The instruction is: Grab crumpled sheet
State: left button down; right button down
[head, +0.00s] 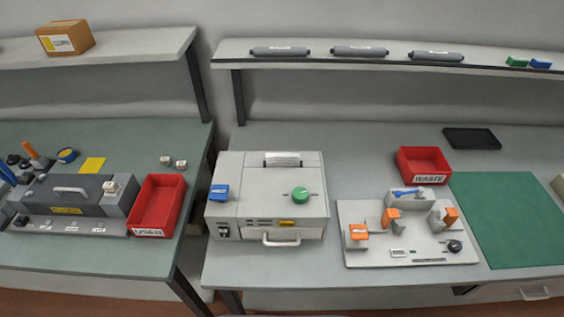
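No crumpled sheet can be clearly made out in the head view. A pale grey printer-like machine (265,205) stands on the right table with its lid closed. A whitish rolled or ridged piece (282,160) sits at the top back of it; I cannot tell whether it is paper or a part of the machine. Neither of my grippers is in view.
A red WASTE bin (423,165), a grey fixture (408,245) with orange clamps and a green mat (515,225) are right of the machine. A red USED bin (157,205) is on the left table. A gap separates the tables.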

aim_at(288, 160)
jog(key=u, duration=1.75)
jog(key=k, duration=0.9)
jog(key=z, duration=1.55)
jog(key=i, duration=0.75)
jog(key=z, duration=0.1)
